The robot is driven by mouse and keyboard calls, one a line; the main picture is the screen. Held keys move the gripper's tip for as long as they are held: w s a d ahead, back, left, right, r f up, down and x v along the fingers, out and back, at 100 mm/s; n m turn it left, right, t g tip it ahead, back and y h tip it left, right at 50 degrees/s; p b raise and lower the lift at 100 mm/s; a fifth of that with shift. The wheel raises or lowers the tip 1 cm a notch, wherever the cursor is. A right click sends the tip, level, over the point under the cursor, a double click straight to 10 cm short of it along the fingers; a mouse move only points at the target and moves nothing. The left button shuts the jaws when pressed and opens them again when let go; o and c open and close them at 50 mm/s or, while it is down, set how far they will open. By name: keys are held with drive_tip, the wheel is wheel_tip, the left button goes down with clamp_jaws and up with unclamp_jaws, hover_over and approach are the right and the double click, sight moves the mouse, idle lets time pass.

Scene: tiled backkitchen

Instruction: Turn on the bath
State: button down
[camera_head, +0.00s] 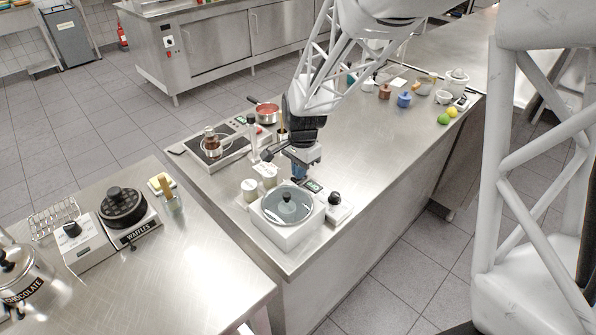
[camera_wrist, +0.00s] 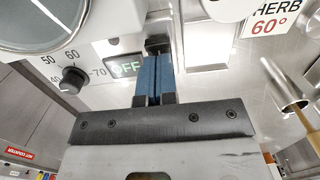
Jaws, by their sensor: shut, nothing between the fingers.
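The bath (camera_head: 262,224) is a white box with a round glass lid, near the front end of the steel counter. Its black temperature dial (camera_head: 334,198) shows in the wrist view (camera_wrist: 72,80) beside printed numbers. Next to the dial, a small display (camera_wrist: 125,67) reads OFF in green. My gripper (camera_head: 299,172) is above the bath's panel, behind the lid. Its blue fingers (camera_wrist: 155,72) are together and empty, just right of the display in the wrist view. A small black part (camera_wrist: 158,44) sits at the fingertips; I cannot tell whether they touch it.
A brass-coloured utensil (camera_wrist: 287,88) is at the right of the wrist view. A waffle maker (camera_head: 124,212) stands on the left counter.

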drive_tip(key=shift+r, duration=0.15)
wheel_tip(320, 180, up, 14)
drive_tip(key=w+d, duration=0.1)
drive_tip(key=shift+w+d+f, duration=0.2)
idle(0.6)
drive_tip(key=shift+s+a, duration=0.1)
drive_tip(key=shift+s, duration=0.05)
idle(0.4)
drive_tip(key=shift+s+a+g+y, duration=0.3)
drive_tip(key=shift+a, duration=0.1)
idle(0.4)
drive_tip(key=f, duration=0.4)
drive_tip(key=s+a+f, duration=0.1)
drive_tip(key=f, duration=0.8)
drive_tip(key=shift+s+a+f, duration=0.2)
drive_tip(key=shift+f, duration=0.2)
